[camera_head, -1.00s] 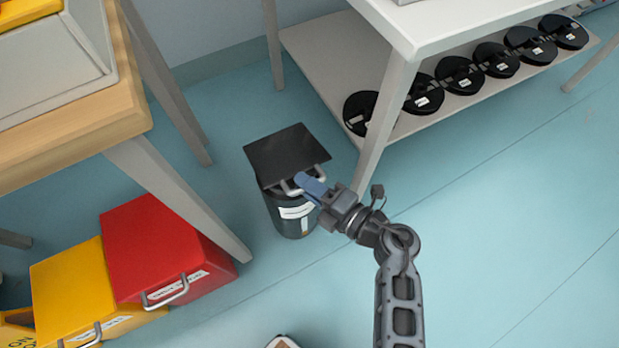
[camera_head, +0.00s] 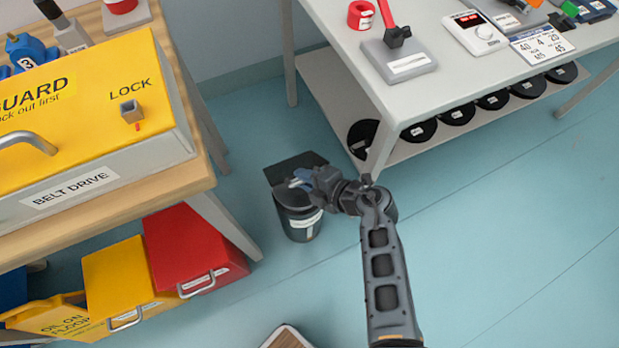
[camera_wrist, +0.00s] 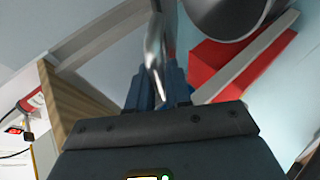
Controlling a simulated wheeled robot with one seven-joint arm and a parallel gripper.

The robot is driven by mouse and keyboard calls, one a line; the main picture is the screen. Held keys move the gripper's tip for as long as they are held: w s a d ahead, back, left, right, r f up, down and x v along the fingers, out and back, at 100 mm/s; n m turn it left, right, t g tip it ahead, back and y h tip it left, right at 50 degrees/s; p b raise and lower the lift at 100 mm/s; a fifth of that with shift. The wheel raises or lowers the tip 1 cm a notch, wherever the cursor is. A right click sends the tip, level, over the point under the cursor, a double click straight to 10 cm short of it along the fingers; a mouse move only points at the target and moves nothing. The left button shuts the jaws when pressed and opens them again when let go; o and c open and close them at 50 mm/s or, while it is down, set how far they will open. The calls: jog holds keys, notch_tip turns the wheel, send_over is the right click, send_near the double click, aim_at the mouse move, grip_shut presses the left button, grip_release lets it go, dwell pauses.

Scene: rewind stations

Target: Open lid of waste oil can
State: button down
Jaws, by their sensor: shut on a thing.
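The waste oil can (camera_head: 301,229) is a dark cylinder with a white label, standing on the floor between the two tables. My gripper (camera_head: 300,180) reaches in from the right over the can, at the lid. In the wrist view, the blue fingers (camera_wrist: 158,92) are closed around a shiny metal handle (camera_wrist: 154,55). In the head view, the gripper largely hides this handle. A grey round rim (camera_wrist: 225,30) shows at the wrist view's upper right, probably the can's.
A wooden bench with a yellow belt-drive guard (camera_head: 75,115) stands left. Red (camera_head: 190,250) and yellow (camera_head: 118,275) bins sit beneath it. A white table (camera_head: 425,60) stands right, with black discs on its lower shelf (camera_head: 325,85). The floor at right is clear.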

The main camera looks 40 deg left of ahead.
jog(key=w+a+r+p, duration=0.1)
jog(key=w+a+r, duration=0.3)
jog(key=a, duration=0.5)
jog(key=shift+w+a+r, duration=0.15)
jog(key=shift+a+r, duration=0.25)
jog(key=shift+r, duration=0.45)
jog(key=c, duration=1.5)
grip_release()
jog(key=shift+o, duration=0.5)
jog(key=p+v, duration=0.5)
jog(key=v, duration=0.2)
jog(key=shift+d+r, duration=0.25)
jog(key=shift+r, duration=0.05)
